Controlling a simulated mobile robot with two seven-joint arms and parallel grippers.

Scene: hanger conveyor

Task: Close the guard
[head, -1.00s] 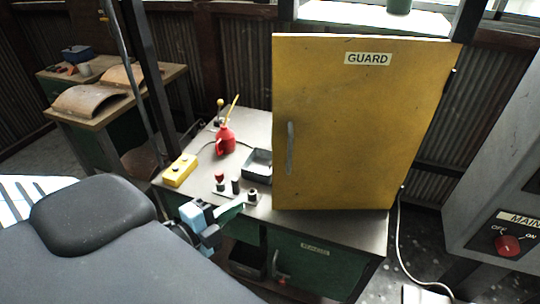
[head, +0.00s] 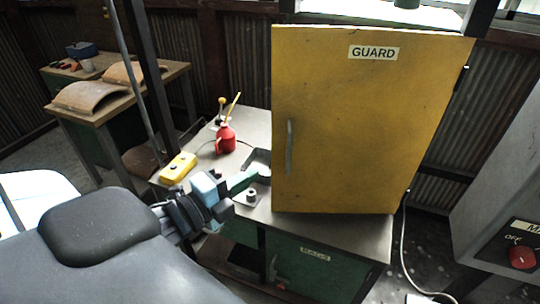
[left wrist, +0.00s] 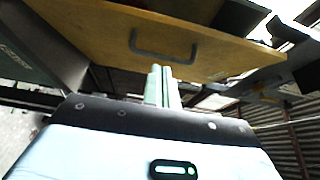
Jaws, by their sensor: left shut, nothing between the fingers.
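The guard (head: 365,120) is a tall yellow panel labelled "GUARD", standing upright at the bench's right part. Its grey vertical handle (head: 290,146) is near its left edge, and a dark hinge shows at its upper right edge. I cannot tell from the head view how far it stands open. My left gripper (head: 245,180) is shut and empty, over the bench left of the guard's lower left edge. In the left wrist view the shut fingers (left wrist: 162,86) point towards the guard (left wrist: 110,30) and its handle (left wrist: 165,55), apart from the handle. My right gripper is out of view.
On the bench (head: 345,228) are a red oil can (head: 225,140), a yellow button box (head: 178,167) and a grey tray (head: 258,160), partly hidden. A cabinet with a red main switch (head: 522,257) stands at the right. A table with curved parts (head: 120,82) is back left.

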